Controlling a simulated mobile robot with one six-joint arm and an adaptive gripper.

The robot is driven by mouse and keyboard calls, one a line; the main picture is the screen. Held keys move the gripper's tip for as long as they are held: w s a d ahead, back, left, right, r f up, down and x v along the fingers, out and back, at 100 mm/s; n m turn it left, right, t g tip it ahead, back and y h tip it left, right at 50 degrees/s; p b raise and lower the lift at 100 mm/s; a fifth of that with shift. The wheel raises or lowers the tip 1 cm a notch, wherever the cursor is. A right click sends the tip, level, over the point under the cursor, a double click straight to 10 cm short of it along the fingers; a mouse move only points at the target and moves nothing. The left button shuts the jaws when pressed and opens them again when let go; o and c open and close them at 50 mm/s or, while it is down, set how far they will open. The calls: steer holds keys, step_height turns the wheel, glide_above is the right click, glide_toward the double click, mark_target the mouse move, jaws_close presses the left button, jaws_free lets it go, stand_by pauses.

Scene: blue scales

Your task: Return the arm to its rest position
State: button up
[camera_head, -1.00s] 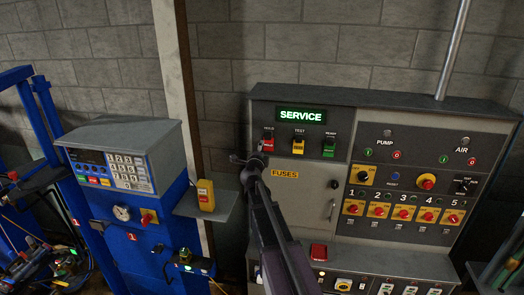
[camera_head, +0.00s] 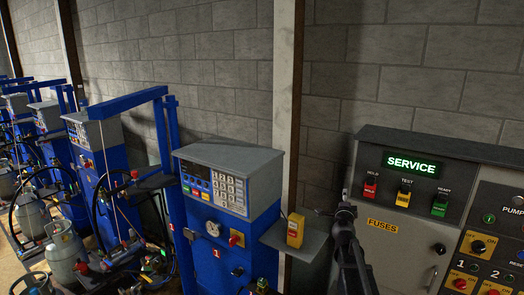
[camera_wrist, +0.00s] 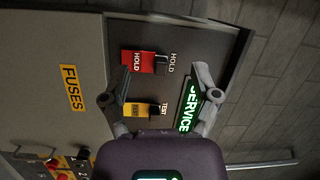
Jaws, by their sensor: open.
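My arm rises from the bottom of the head view, with my gripper (camera_head: 338,212) in front of the left edge of the grey control panel. In the wrist view my gripper (camera_wrist: 160,84) is open and empty, its two fingers spread before the panel. Between and beyond the fingers are the red HOLD switch (camera_wrist: 138,62), the yellow TEST switch (camera_wrist: 136,111) and the lit green SERVICE sign (camera_wrist: 189,108). I cannot tell how far the fingertips are from the panel.
Blue scales (camera_head: 226,195) with a keypad stand left of the panel. A yellow box (camera_head: 295,230) sits on a grey shelf (camera_head: 268,237) between them. More blue machines, a blue frame (camera_head: 160,125) and gas cylinders (camera_head: 62,245) fill the left. The brick wall is behind.

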steer(key=s+a+f+n+g+y+b, duration=0.3)
steer(key=s+a+f+n+y+b, duration=0.2)
steer(key=a+f+n, duration=0.35)
steer(key=s+a+f+n+g+y+b, duration=0.35)
steer(key=s+a+f+n+y, duration=0.2)
steer(key=a+f, duration=0.45)
steer(key=s+d+f+n+g+h+b, duration=0.1)
steer(key=s+f+g+b, duration=0.3)
steer(key=s+f, duration=0.6)
steer(key=s+d+f+n+g+h+b, duration=0.2)
steer(key=s+f+g, duration=0.5)
steer(key=s, duration=0.5)
step_height(320, 180, down, 3)
steer(key=n+h+b, duration=0.1)
steer(key=n+b, duration=0.1)
steer(key=b, duration=0.1)
steer(key=shift+s+r+n, duration=0.15)
steer(key=shift+s+n, duration=0.1)
steer(key=shift+n, duration=0.05)
steer(key=shift+d+h, duration=0.1)
steer(key=shift+h, duration=0.15)
steer(key=c, duration=0.3)
